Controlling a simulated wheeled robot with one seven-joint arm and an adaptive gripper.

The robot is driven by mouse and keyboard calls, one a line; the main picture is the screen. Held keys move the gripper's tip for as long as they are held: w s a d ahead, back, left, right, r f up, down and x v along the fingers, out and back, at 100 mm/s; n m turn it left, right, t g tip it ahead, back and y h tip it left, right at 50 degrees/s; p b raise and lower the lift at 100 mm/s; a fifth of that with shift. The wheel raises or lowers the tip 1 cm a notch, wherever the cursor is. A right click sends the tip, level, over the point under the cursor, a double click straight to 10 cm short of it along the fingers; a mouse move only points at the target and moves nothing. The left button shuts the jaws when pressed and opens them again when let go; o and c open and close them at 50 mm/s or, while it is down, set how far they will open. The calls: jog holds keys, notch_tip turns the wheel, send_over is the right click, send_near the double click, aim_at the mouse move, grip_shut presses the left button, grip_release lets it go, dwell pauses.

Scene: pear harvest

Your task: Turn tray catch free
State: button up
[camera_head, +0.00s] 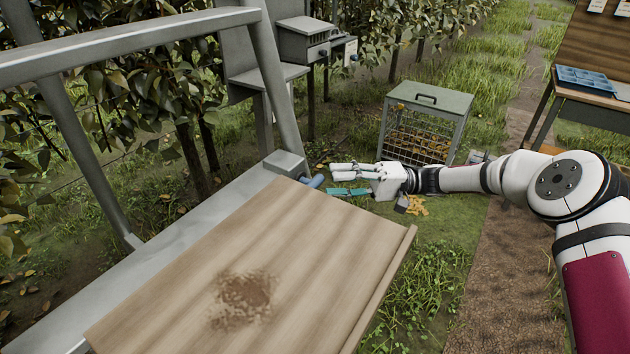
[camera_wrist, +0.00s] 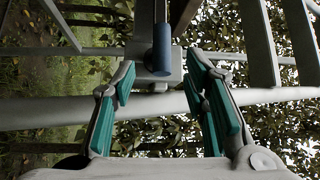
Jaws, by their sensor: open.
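The wooden tray (camera_head: 190,260) slopes across the foreground of the head view, with a brown dirt patch on its surface. At its far corner a grey catch block (camera_head: 285,161) sits on the metal frame, with a short blue handle (camera_head: 316,181) sticking out. My gripper (camera_head: 329,181) is open, its teal-padded fingers pointing left at the handle. In the wrist view the blue handle (camera_wrist: 162,50) lies in the gap between the fingertips (camera_wrist: 160,75), towards their far end. Neither finger appears to touch it.
A grey metal frame (camera_head: 150,38) rises over the tray on the left. A mesh-sided bin (camera_head: 430,97) stands on the grass behind my gripper. A grey box (camera_head: 305,42) stands among the trees, and a table with a blue tray (camera_head: 585,78) is at far right.

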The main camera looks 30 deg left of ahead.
aim_at(315, 184)
jog(key=x, duration=0.5)
jog(key=shift+s+a, duration=0.25)
jog(key=shift+c, duration=0.3)
grip_shut()
